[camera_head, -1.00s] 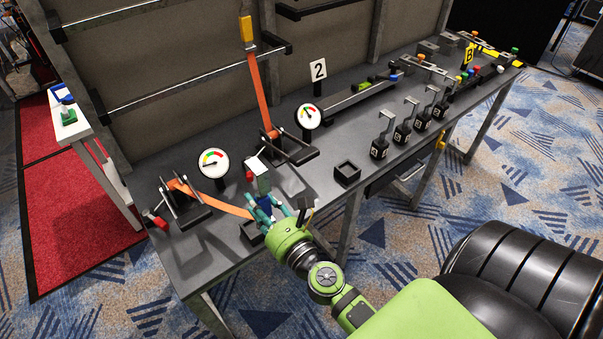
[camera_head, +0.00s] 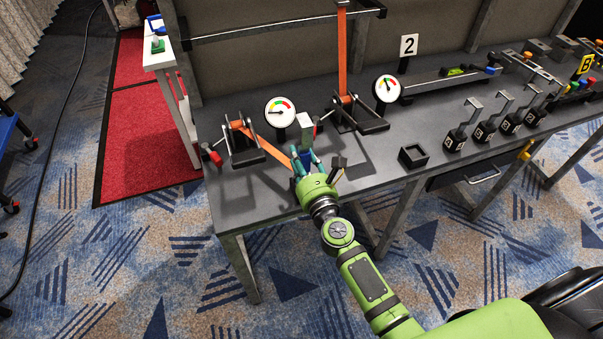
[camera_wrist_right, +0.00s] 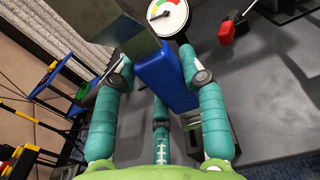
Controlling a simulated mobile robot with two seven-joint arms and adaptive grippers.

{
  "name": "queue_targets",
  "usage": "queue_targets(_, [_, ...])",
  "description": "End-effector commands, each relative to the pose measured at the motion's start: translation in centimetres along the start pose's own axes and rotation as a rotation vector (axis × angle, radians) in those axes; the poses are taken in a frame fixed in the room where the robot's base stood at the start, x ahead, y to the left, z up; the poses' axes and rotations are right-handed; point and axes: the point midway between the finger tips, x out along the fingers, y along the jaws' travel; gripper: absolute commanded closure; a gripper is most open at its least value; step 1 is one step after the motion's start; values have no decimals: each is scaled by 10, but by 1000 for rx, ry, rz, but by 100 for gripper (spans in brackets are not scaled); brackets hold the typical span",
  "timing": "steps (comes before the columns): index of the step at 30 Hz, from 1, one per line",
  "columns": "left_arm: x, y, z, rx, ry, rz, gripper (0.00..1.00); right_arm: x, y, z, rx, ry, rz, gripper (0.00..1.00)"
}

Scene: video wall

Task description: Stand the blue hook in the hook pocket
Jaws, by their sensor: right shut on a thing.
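The blue hook has a blue body (camera_wrist_right: 162,75) and a grey upper part (camera_wrist_right: 150,32). My right gripper (camera_wrist_right: 160,90) is shut around the blue body. In the head view the right gripper (camera_head: 305,160) is over the bench's front edge, with the hook's grey part (camera_head: 307,131) standing up from it. A small black open-topped square pocket (camera_head: 413,156) sits on the bench to the right of the gripper and looks empty; I cannot tell whether it is the hook pocket. The gripper and hook hide the bench surface behind them. My left gripper is out of view.
A ratchet with orange strap (camera_head: 240,142) stands left of the gripper, another (camera_head: 357,114) behind it. Two dial gauges (camera_head: 280,112) (camera_head: 387,88) stand near. Several metal hooks in black blocks (camera_head: 455,140) line the right.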

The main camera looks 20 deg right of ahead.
Motion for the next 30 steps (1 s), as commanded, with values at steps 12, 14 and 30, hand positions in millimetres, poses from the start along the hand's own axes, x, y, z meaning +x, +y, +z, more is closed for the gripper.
queue_targets(12, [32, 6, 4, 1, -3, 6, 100, 0, 0, -37, -1, -2, 0, 87])
queue_targets(14, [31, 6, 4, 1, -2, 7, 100, 0, 0, -37, -1, -2, 0, 87])
queue_targets(30, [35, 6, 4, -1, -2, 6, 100, 0, 0, -41, -1, 1, 0, 34])
